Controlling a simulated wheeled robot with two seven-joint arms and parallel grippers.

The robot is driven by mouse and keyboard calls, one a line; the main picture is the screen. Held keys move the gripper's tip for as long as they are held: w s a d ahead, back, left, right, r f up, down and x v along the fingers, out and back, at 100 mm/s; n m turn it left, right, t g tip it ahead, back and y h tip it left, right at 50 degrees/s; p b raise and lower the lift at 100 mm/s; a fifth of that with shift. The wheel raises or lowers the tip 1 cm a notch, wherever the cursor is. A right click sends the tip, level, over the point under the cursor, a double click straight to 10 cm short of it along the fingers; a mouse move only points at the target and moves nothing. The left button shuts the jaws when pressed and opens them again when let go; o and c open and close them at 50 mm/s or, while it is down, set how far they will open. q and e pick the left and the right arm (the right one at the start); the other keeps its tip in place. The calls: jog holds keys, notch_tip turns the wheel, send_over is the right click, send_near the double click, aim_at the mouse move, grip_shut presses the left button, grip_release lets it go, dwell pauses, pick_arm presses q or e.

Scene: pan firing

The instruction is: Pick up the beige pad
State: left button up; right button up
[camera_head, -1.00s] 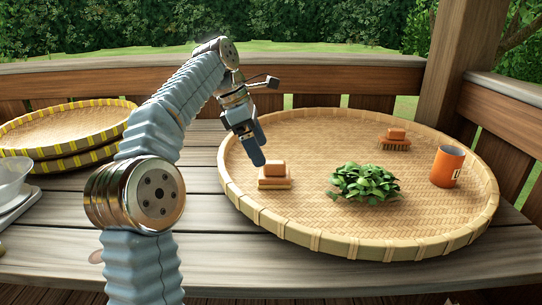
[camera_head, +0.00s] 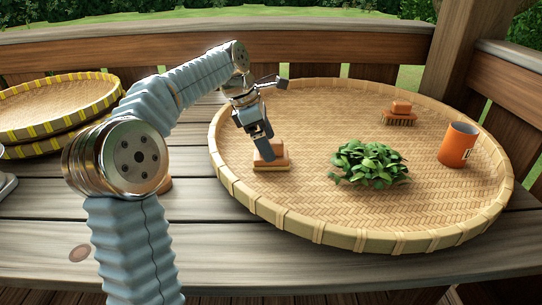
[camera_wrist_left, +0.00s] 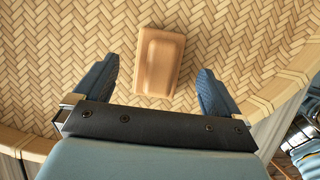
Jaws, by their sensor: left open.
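The beige pad (camera_head: 284,164) lies on the near left part of the large round woven tray (camera_head: 398,238), with a raised orange-brown block as its handle. In the left wrist view the pad (camera_wrist_left: 160,62) lies flat on the weave, seen from above, just beyond the fingertips. My left gripper (camera_head: 261,147) is open and empty, above and in front of the pad, covering part of it in the head view. In the left wrist view the fingers of my left gripper (camera_wrist_left: 157,80) stand apart, one towards each side of the pad. My right gripper is not in view.
Green leaves (camera_head: 368,165) lie in a heap right of the pad. Stacked yellow-rimmed trays (camera_head: 60,113) are at the left. Bare weave surrounds the pad.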

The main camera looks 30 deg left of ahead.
aim_at(270, 141)
pick_arm(q)
jog(key=x, duration=0.4)
jog(key=shift+w+d+f, duration=0.1)
jog(key=shift+f, duration=0.1)
jog(key=c, duration=1.5)
jog(key=shift+r, duration=0.1)
jog(key=shift+r, duration=0.25)
notch_tip(270, 141, up, 2)
jog(key=shift+r, duration=0.2)
jog(key=s+d+r, duration=0.4)
jog(key=d+r, duration=0.1)
jog(key=s+d+r, duration=0.5)
jog(key=shift+s+d+b, duration=0.2)
jog(key=shift+b, duration=0.1)
